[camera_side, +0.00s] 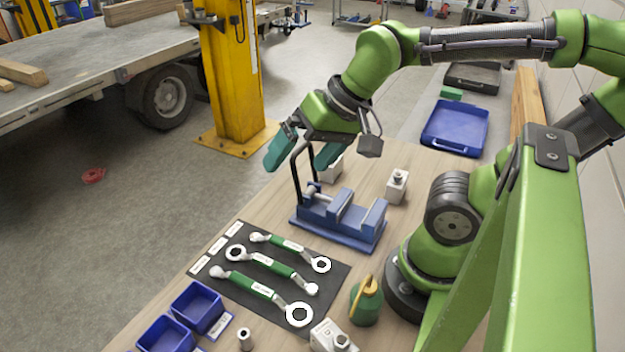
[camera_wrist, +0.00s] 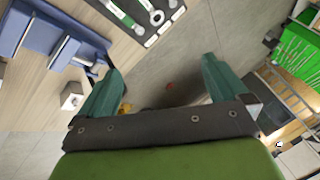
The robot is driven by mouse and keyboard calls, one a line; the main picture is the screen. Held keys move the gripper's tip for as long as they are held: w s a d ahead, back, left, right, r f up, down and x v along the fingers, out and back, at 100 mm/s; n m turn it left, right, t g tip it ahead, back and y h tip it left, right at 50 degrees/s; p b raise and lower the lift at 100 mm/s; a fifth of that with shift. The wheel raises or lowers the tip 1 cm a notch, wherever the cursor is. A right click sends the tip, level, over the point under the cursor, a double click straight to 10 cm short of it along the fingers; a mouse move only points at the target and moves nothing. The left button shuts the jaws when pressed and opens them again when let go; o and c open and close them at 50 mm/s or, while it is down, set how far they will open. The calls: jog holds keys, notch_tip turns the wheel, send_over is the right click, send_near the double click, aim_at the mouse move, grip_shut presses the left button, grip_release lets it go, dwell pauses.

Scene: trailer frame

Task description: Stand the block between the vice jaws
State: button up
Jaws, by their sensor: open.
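The blue vice (camera_side: 340,218) sits on the wooden bench, and part of it shows at the upper left of the wrist view (camera_wrist: 32,32). The gap between its jaws looks empty. A pale metal block (camera_side: 397,186) with a knob on top stands behind it to the right. Another pale block (camera_side: 332,170) is partly hidden behind my gripper. A pale block with a dark spot shows in the wrist view (camera_wrist: 72,96). I cannot tell which block is meant. My gripper (camera_side: 300,158) is open and empty, above and left of the vice; its teal fingers (camera_wrist: 162,68) are spread apart.
A black looped handle (camera_side: 297,172) rises near the vice's left end, close to my fingers. Spanners (camera_side: 270,265) lie on a dark mat in front. A green oil can (camera_side: 366,300), blue bins (camera_side: 197,307) and another metal block (camera_side: 330,337) stand nearby. A blue tray (camera_side: 455,126) lies behind.

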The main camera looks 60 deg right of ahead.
jog(key=shift+d+r+n+t, duration=0.3)
jog(key=shift+d+n+t, duration=0.15)
jog(key=shift+d, duration=0.25)
jog(key=shift+d+r+n, duration=0.1)
jog(key=shift+d+n, duration=0.15)
jog(key=shift+d, duration=0.05)
jog(key=shift+c, duration=0.8)
jog(key=shift+d+t, duration=0.1)
jog(key=shift+t, duration=0.15)
jog(key=c, duration=0.4)
jog(key=shift+o, duration=0.2)
